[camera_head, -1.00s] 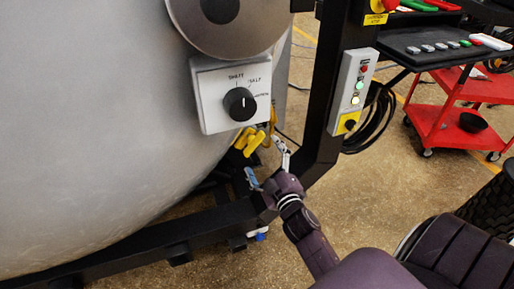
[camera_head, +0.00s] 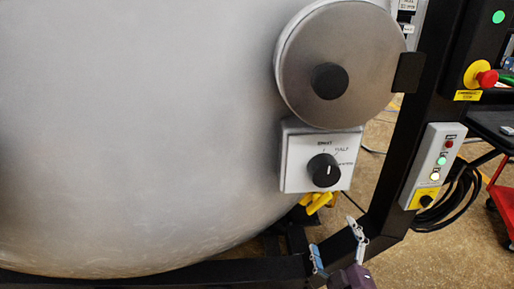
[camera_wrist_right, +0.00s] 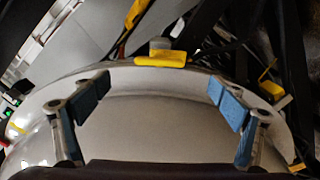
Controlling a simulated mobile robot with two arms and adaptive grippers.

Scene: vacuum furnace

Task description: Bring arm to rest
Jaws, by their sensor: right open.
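My right gripper (camera_head: 337,245) shows at the bottom of the head view, below the dial box, with its two fingers spread and nothing between them. Only the wrist end of my right arm shows; the rest is out of the picture. In the right wrist view, the gripper (camera_wrist_right: 160,98) has blue-padded fingers wide apart on the left and right. A smooth pale rounded surface (camera_wrist_right: 155,130) lies behind the gap; whether a finger touches it cannot be told. My left gripper is not in view.
The large grey furnace body (camera_head: 140,130) fills the left. A dial box (camera_head: 297,178), yellow parts (camera_head: 318,201) and a black frame post (camera_head: 400,170) are close to the gripper. A button panel (camera_head: 430,165), emergency stop (camera_head: 486,79) and red cart (camera_head: 504,200) stand to the right.

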